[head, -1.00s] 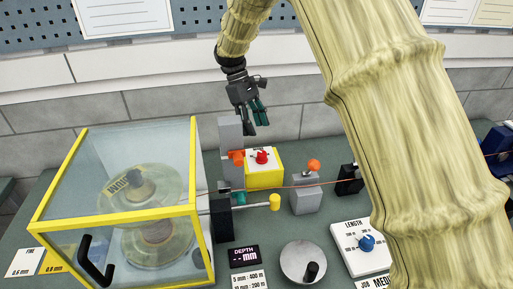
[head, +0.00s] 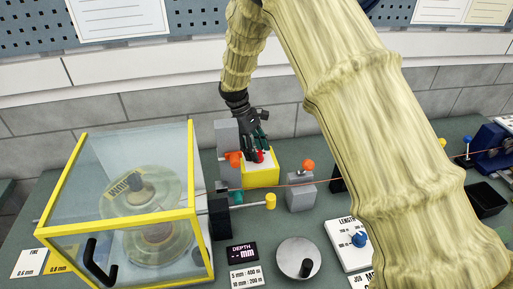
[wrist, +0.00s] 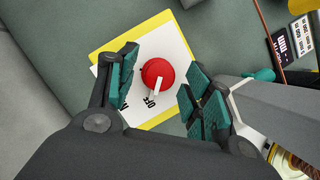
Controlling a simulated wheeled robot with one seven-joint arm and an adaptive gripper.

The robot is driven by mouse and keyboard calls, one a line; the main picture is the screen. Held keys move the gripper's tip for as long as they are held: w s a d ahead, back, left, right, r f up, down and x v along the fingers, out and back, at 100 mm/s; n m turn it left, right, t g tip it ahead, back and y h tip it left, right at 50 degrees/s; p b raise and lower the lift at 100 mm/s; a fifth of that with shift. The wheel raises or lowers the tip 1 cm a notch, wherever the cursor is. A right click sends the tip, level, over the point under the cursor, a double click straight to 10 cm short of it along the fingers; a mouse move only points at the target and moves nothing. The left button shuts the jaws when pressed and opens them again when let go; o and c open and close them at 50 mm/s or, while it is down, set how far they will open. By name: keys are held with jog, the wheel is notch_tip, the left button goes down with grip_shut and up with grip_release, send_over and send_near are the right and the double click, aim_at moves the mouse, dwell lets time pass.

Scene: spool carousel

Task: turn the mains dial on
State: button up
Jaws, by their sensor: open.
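The mains dial is a red round knob (wrist: 158,74) with a white pointer bar, on a white plate (wrist: 112,68) with a yellow edge. In the wrist view the pointer is at the "OFF" lettering; other lettering at the lower left is partly hidden by a finger. My gripper (wrist: 160,90) is open, one teal-padded finger on each side of the knob, with gaps showing. In the head view my gripper (head: 256,149) is right at the red knob (head: 260,157) on the yellow box (head: 262,179), partly covering it. I cannot tell the exact height of the fingertips.
A yellow-framed clear case (head: 125,215) with a spool stands left. A grey post (head: 229,140) with an orange knob is close left of the dial box. A grey block (head: 300,193) with an orange ball stands right. A thin red wire (head: 325,182) runs across in front.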

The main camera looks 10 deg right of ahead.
jog(key=shift+d+f, duration=0.1)
jog(key=shift+c, duration=0.2)
jog(key=c, duration=1)
jog(key=shift+o, duration=0.2)
